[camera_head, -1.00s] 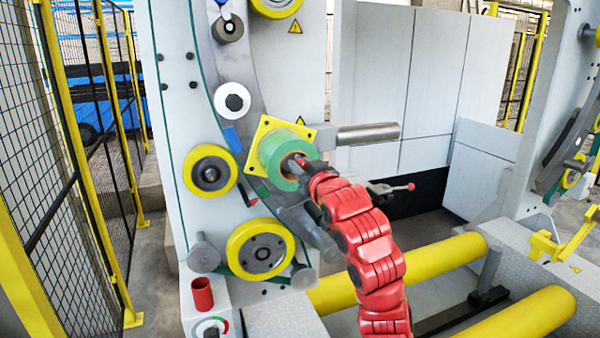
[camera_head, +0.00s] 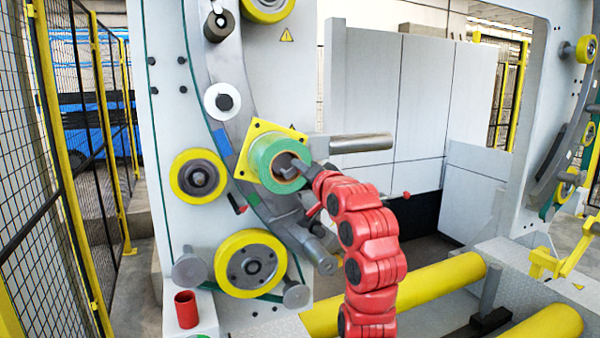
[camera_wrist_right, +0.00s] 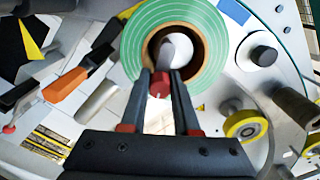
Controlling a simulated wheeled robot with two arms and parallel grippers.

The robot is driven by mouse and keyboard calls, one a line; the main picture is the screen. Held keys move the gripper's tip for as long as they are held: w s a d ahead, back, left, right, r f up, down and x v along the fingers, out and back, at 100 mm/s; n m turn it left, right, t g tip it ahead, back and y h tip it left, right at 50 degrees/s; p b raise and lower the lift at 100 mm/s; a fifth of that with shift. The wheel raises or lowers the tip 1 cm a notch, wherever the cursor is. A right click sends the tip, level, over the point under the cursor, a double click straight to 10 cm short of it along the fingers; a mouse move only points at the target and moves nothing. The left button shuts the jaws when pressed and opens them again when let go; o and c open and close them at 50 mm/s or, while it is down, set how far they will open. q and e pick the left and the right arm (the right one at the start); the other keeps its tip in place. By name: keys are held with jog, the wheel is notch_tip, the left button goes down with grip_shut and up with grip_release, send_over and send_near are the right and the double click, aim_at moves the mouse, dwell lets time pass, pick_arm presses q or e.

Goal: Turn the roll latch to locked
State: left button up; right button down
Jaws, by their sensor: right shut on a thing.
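The green wrap roll (camera_head: 264,160) sits on a yellow square plate (camera_head: 244,171) on the white machine's ring. Its brown core (camera_wrist_right: 201,70) shows in the right wrist view, with a pale rounded spindle end (camera_wrist_right: 177,50) inside. The roll latch shows as a small red knob (camera_wrist_right: 159,86) in front of the core. My right gripper (camera_head: 294,169) reaches the front of the roll from the right. In the right wrist view its fingers (camera_wrist_right: 160,78) are closed around the latch knob. The latch's turned position is hard to tell. My left gripper is not in view.
A grey bar (camera_head: 360,143) juts out just right of the roll. Yellow-rimmed rollers (camera_head: 199,176) and a larger yellow wheel (camera_head: 250,264) are left of and below it. Long yellow rollers (camera_head: 420,297) lie at lower right. A mesh fence (camera_head: 85,150) stands at left.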

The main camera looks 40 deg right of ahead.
aim_at(297, 180)
jog(key=shift+d+f+m+p, duration=0.15)
jog(key=shift+f+m+p, duration=0.25)
jog(key=shift+m, duration=0.5)
jog(key=shift+f+m+p, duration=0.1)
jog(key=shift+m+p, duration=0.7)
jog(key=shift+m, duration=0.2)
jog(key=m+p, duration=0.2)
jog(key=f+m+p, duration=0.1)
jog(key=m+p, duration=0.2)
jog(key=p, duration=0.1)
jog(key=shift+f+m+p, duration=0.3)
jog(key=shift+m, duration=0.1)
jog(key=shift+f+m+p, duration=0.3)
jog(key=shift+m+p, duration=0.5)
jog(key=shift+p, duration=0.05)
jog(key=shift+f+m+p, duration=0.2)
jog(key=shift+m+p, duration=0.15)
jog(key=shift+m, duration=0.05)
jog(key=shift+f, duration=0.1)
jog(key=c, duration=0.6)
grip_release()
jog(key=shift+c, duration=0.2)
